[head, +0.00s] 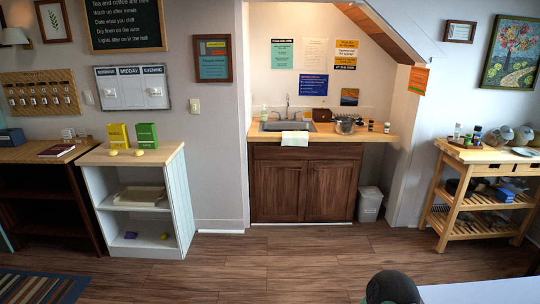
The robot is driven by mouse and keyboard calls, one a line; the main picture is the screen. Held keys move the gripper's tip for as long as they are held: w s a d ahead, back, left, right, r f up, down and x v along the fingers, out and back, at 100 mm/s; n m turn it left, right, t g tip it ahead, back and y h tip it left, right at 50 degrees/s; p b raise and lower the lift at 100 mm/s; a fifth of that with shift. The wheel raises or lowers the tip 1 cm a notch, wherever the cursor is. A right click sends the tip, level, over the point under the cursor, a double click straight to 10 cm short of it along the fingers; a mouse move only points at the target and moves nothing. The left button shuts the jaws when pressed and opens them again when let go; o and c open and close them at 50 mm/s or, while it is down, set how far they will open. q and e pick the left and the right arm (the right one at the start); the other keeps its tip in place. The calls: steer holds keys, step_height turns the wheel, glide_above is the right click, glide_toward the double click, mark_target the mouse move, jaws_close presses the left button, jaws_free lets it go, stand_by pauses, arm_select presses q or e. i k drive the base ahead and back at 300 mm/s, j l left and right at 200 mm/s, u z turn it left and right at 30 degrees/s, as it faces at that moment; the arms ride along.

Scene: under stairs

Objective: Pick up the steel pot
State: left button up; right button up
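The steel pot (345,126) stands on the wooden counter (375,136) under the stairs, to the right of the sink. It looks upright, small and far off, and its details are hard to make out. Neither of my grippers is in view.
The sink (288,127) has a pale cloth (295,139) at its front edge. Small dark jars stand right of the pot. A white bin (369,204) is beside the cabinet (304,185). A white shelf (183,200) and a wooden cart (455,205) flank clear wooden floor (290,265).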

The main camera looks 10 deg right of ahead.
mark_target(346, 126)
steer(key=i+z, duration=0.2)
steer(key=i, duration=0.75)
steer(key=i+z, duration=0.2)
steer(key=i, duration=0.8)
steer(key=i+l+z, duration=0.1)
steer(key=i+z, duration=0.9)
steer(key=i+j+z, duration=0.25)
steer(key=z, duration=0.2)
steer(key=i+z, duration=0.45)
steer(key=i, duration=0.55)
